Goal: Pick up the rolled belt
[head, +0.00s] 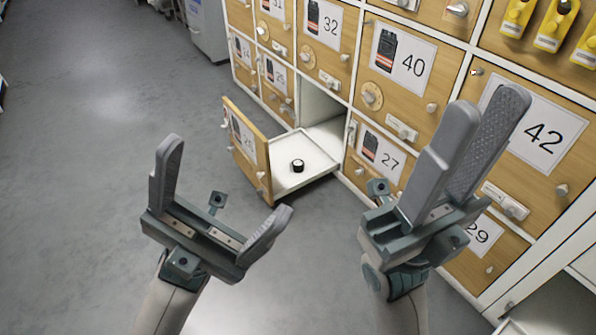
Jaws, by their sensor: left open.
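The rolled belt (298,166) is a small dark round coil with a pale top. It sits on the white floor of a pulled-out drawer (312,150) in the locker wall. My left gripper (226,183) is wide open and empty, in front of and left of the drawer, apart from the belt. My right gripper (484,112) is to the right of the drawer, in front of the numbered lockers, with its two fingers side by side and nothing seen between them.
The drawer's wooden front (246,150) stands up on the drawer's left side. Closed numbered lockers such as 40 (402,62) and 42 (541,134) have protruding knobs and latches. Yellow devices (551,25) hang at top right. The grey floor (90,120) at left is clear.

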